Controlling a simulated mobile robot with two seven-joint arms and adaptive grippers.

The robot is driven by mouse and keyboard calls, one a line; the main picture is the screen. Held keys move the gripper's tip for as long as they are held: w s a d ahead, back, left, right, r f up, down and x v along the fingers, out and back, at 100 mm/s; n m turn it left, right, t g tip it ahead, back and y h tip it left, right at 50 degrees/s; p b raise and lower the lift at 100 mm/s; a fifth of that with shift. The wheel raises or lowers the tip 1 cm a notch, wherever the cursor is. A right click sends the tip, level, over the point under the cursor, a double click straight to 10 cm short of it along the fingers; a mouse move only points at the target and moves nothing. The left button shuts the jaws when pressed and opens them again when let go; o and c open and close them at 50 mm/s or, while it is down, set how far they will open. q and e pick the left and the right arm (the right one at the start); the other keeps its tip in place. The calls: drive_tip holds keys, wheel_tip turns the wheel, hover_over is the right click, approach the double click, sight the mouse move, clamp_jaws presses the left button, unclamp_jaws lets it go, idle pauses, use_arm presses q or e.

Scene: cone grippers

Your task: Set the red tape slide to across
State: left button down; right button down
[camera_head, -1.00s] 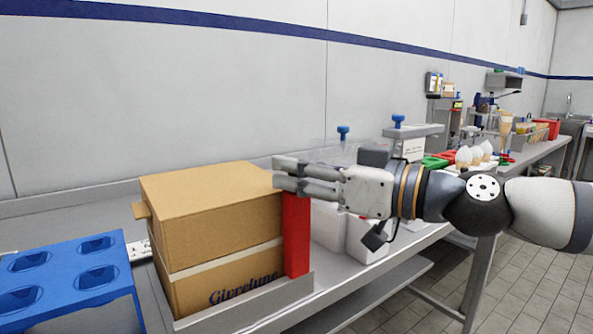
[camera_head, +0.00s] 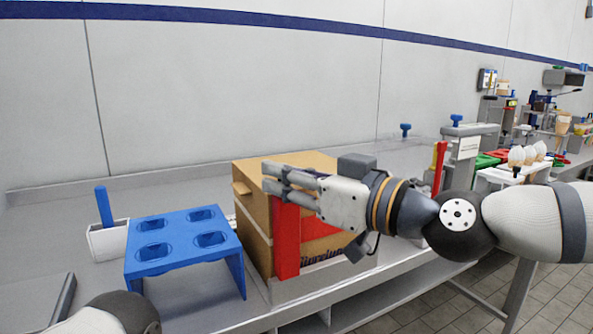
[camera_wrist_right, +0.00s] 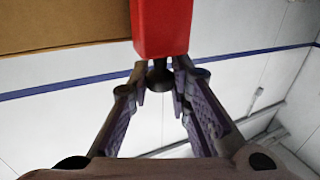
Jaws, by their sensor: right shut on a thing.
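The red tape slide (camera_head: 287,240) is an upright red block at the left end of the cardboard box's front. My right gripper (camera_head: 272,180) is at its top. In the right wrist view, the fingers (camera_wrist_right: 160,78) are closed around a short dark knob (camera_wrist_right: 159,74) under the red block (camera_wrist_right: 162,25). The cardboard box (camera_head: 257,215) stands right behind the slide. A red area (camera_head: 317,226) shows on its front to the right of the slide, partly hidden by my right gripper. My left gripper is not in view; only part of my left arm shows at bottom left.
A white cone holder (camera_head: 497,178) and other equipment stand along the bench to the right. Bare bench lies behind the box.

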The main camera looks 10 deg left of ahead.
drive_tip(key=shift+s+a, duration=0.2)
drive_tip(key=c, duration=1.8)
unclamp_jaws()
drive_tip(key=shift+c, duration=0.2)
drive_tip(key=o, duration=0.4)
drive_tip(key=shift+a, duration=0.1)
drive_tip(key=shift+c, duration=0.2)
drive_tip(key=shift+a, duration=0.1)
